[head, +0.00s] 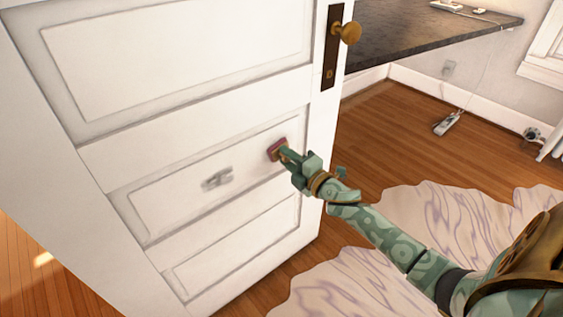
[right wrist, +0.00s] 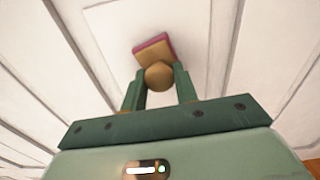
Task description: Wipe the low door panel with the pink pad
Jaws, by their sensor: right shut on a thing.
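The white door stands in front of me, and its low panel (head: 165,212) carries a grey smudge (head: 216,179) left of my right gripper. My right gripper (head: 287,157) is shut on the pink pad (head: 275,149) near the right end of that panel. In the right wrist view, the fingers (right wrist: 160,88) grip a round tan knob on the back of the pink pad (right wrist: 152,44). The pad's face is toward the door; I cannot tell for sure whether it touches. My left gripper is not in view.
A brass doorknob (head: 348,32) on a dark plate sits above my right gripper at the door's edge. A dark countertop (head: 420,35) is behind the door. A pale patterned rug (head: 410,215) lies on the wooden floor, with a power strip (head: 447,123) farther back.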

